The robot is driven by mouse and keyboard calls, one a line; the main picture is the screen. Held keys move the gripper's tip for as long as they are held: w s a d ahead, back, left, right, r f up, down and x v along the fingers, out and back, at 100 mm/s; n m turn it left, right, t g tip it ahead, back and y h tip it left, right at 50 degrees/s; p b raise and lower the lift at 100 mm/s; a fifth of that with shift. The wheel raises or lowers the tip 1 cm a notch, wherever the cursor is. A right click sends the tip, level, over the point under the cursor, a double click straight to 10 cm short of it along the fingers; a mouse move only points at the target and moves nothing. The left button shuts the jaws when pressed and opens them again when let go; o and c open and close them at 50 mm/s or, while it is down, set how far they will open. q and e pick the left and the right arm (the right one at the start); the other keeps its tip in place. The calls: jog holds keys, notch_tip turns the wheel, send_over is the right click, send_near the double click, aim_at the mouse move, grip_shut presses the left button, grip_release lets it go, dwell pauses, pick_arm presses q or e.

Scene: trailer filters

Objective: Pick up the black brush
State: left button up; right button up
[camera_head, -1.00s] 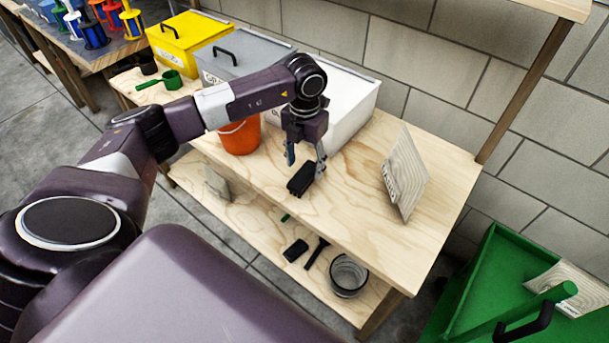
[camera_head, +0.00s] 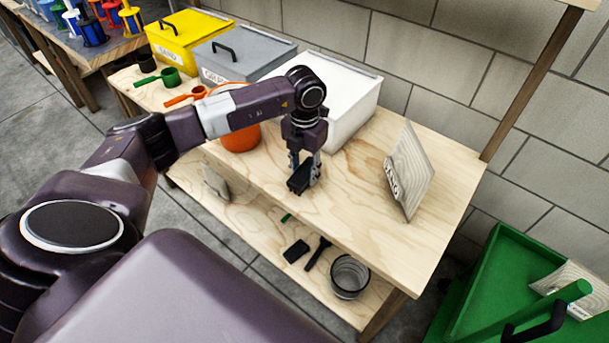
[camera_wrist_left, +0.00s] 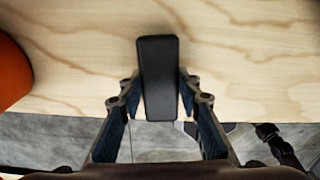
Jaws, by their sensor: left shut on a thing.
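The black brush (camera_head: 299,182) is a dark block at the front edge of the wooden table's top (camera_head: 350,215). My left gripper (camera_head: 305,172) reaches down over it, with a finger on each side, and is shut on it. In the left wrist view the brush (camera_wrist_left: 158,75) stands between the two fingers of the gripper (camera_wrist_left: 158,105), its flat dark face towards the camera. I cannot tell whether the brush still touches the table. My right gripper is not in view.
An orange bucket (camera_head: 240,138) and a white bin (camera_head: 345,110) stand behind the arm. A lower shelf holds a dark block (camera_head: 296,251), a black tool (camera_head: 317,254) and a round container (camera_head: 349,277).

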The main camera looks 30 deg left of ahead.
aim_at(304, 171)
pick_arm(q)
jog(key=shift+r, duration=0.1)
jog(key=shift+r+p, duration=0.4)
notch_tip(304, 171, up, 19)
jog(key=p, duration=1.2)
jog(key=shift+p, duration=0.35)
jog(key=o, duration=0.6)
jog(key=c, duration=0.4)
